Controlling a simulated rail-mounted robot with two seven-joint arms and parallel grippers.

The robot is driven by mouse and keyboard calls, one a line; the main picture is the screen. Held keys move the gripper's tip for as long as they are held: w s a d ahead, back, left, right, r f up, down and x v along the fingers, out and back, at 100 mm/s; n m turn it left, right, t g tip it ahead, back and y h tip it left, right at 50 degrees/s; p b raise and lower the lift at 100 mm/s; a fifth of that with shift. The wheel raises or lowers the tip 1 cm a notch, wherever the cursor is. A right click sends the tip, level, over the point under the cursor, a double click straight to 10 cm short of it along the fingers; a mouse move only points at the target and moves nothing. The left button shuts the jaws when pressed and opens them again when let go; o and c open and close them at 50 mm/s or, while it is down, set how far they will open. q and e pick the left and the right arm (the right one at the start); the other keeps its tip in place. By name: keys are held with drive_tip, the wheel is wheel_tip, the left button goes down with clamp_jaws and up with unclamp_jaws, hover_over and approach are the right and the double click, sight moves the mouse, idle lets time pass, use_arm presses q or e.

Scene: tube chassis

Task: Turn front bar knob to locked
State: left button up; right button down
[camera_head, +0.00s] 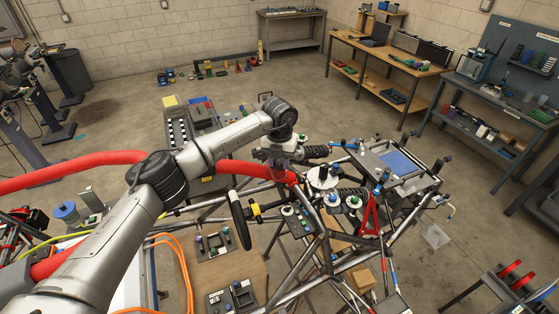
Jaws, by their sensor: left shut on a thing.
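My left arm reaches in from the left and bends down over the tube chassis (309,249). Its gripper (279,163) points down at the front end of the chassis, beside the red tube (236,168). The gripper is shut on a small part that its own body mostly hides. By its place this looks like the front bar knob, but its shape and its locked or unlocked mark cannot be read. Dark knobs with white discs (323,179) stand just to the right. My right gripper does not show.
A black steering wheel (240,220) sits just below the gripper, and crossing tubes surround it. A red wishbone-like part (370,215) stands to the right. A wooden workbench (385,58) and a grey bench (480,115) stand at the back right. Open floor lies between.

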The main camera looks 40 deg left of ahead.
use_arm(q)
drive_tip(key=shift+n, duration=0.4)
drive_tip(key=o, duration=0.9)
drive_tip(key=shift+o, duration=0.2)
drive_tip(key=shift+r, duration=0.1)
wheel_tip(320, 180, up, 14)
drive_tip(key=b, duration=0.3)
drive_tip(key=shift+f, duration=0.2)
